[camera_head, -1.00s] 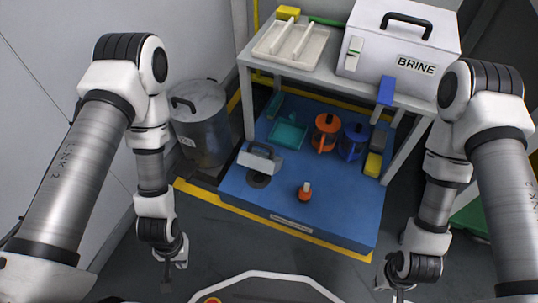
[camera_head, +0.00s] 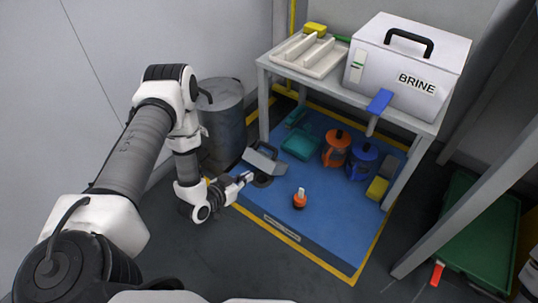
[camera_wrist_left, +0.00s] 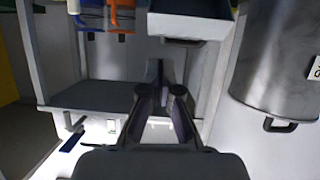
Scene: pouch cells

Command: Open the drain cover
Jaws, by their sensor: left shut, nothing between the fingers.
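The drain cover, as far as I can tell, is the grey plate (camera_head: 265,162) with a dark handle at the back left of the blue platform. It sits tilted, with a dark round patch (camera_head: 262,181) at its front edge. My right gripper is out of view.
A metal bin (camera_head: 222,120) stands close to my left arm. A white table (camera_head: 262,60) bears the brine box (camera_head: 400,70), with a blue tap (camera_head: 379,101) overhanging. Orange (camera_head: 336,150) and blue (camera_head: 361,162) jugs and a small orange-black object (camera_head: 300,199) stand on the platform.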

